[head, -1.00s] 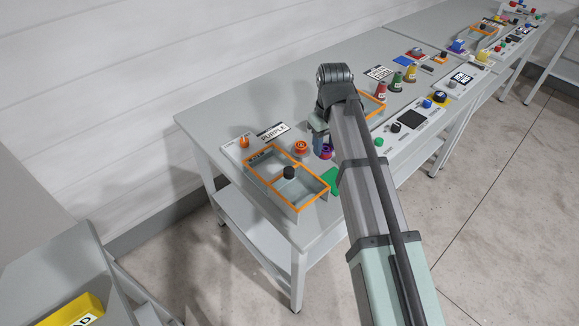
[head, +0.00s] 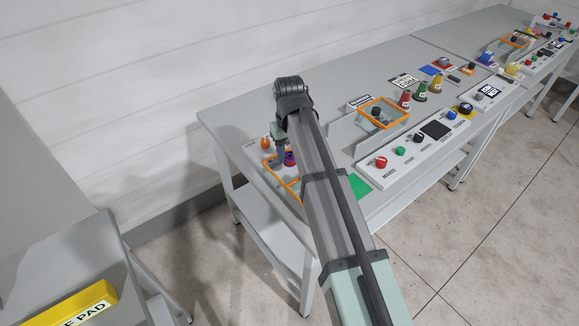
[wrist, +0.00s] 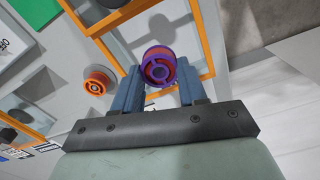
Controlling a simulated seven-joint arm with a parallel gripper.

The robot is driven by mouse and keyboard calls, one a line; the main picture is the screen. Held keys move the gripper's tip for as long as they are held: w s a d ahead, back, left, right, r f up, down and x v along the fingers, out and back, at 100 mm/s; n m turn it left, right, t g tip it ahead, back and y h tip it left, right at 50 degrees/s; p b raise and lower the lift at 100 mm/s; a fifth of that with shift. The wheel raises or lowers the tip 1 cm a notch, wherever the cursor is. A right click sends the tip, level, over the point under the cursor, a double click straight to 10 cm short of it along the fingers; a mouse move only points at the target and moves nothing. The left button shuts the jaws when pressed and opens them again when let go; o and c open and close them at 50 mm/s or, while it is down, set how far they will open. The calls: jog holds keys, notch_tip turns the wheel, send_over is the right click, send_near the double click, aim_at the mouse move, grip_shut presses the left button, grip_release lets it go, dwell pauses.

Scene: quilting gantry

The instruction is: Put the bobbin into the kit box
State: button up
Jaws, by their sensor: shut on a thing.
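My gripper (wrist: 160,88) is shut on a purple-and-orange bobbin (wrist: 159,65), held between its two blue fingers. In the head view, the bobbin (head: 290,158) hangs beneath my arm's end at the left end of the table. The orange-rimmed kit box (wrist: 205,35) is below and beyond the bobbin in the wrist view. The bobbin appears over a compartment of it, apparently still above the rim. In the head view, my arm hides much of this box (head: 271,172).
A green patch (head: 361,186) lies near the table's front edge.

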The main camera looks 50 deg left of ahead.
jog(key=shift+f, duration=2.9)
jog(key=shift+f, duration=0.1)
jog(key=o, duration=1)
notch_tip(320, 180, up, 12)
